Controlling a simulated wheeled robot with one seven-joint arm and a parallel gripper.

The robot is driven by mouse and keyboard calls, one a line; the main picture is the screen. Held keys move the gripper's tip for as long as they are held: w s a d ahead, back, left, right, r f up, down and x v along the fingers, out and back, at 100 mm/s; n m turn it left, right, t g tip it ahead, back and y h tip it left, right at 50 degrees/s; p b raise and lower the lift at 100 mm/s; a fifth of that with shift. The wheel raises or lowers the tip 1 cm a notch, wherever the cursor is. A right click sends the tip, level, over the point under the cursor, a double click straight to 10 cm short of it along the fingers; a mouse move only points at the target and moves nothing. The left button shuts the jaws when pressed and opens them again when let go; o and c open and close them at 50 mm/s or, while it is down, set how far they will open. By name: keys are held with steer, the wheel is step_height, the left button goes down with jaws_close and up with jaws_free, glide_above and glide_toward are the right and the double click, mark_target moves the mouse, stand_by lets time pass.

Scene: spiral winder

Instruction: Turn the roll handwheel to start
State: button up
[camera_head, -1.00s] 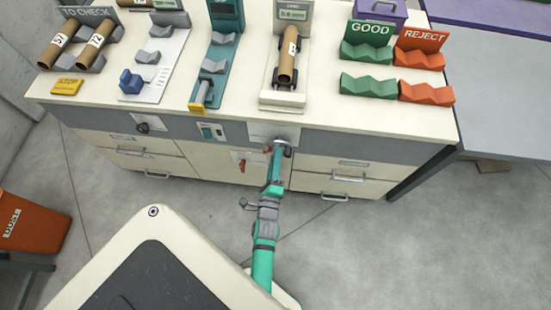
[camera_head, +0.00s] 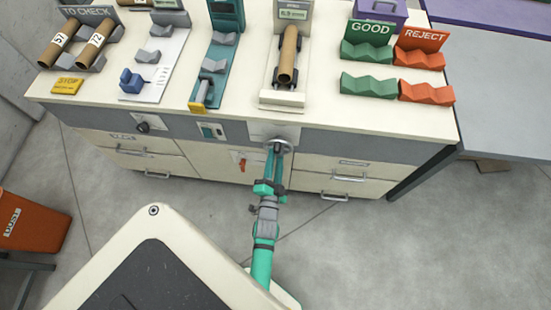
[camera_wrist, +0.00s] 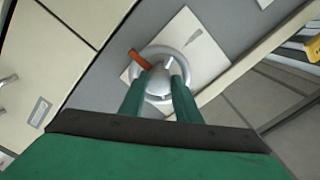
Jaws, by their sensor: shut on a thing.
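The roll handwheel (camera_head: 288,145) is a round grey wheel on a light plate on the bench front, below the roll stand. In the wrist view the handwheel (camera_wrist: 158,51) has a bright centre and an orange lever-like handle (camera_wrist: 140,59) at its upper left. My gripper (camera_head: 277,148) reaches it from the front. In the wrist view, my gripper (camera_wrist: 160,76) has its two green fingers on either side of the wheel's centre, shut on it. A brown cardboard roll (camera_head: 288,58) lies on the stand above, with no label showing. The wheel's lower part is partly hidden by the fingers.
A small display (camera_head: 292,12) stands behind the roll. Green GOOD cradles (camera_head: 368,85) and orange REJECT cradles (camera_head: 426,92) are to the right. Two labelled rolls sit in the TO CHECK rack (camera_head: 80,58) at left. A red switch (camera_head: 242,161) is left of the wheel.

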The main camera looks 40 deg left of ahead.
steer(key=n, duration=0.9)
steer(key=shift+w+d+f, duration=0.1)
steer(key=shift+d+f, duration=0.05)
steer(key=shift+d, duration=0.05)
steer(key=n, duration=0.4)
steer(key=shift+d+n, duration=0.1)
steer(key=shift+n, duration=0.2)
steer(key=n, duration=0.4)
steer(key=shift+w+d+n, duration=0.1)
steer(key=shift+n, duration=0.2)
steer(key=n, duration=0.4)
steer(key=shift+d, duration=0.1)
steer(key=n, duration=0.9)
steer(key=shift+r, duration=0.25)
steer(key=shift+n, duration=2.2)
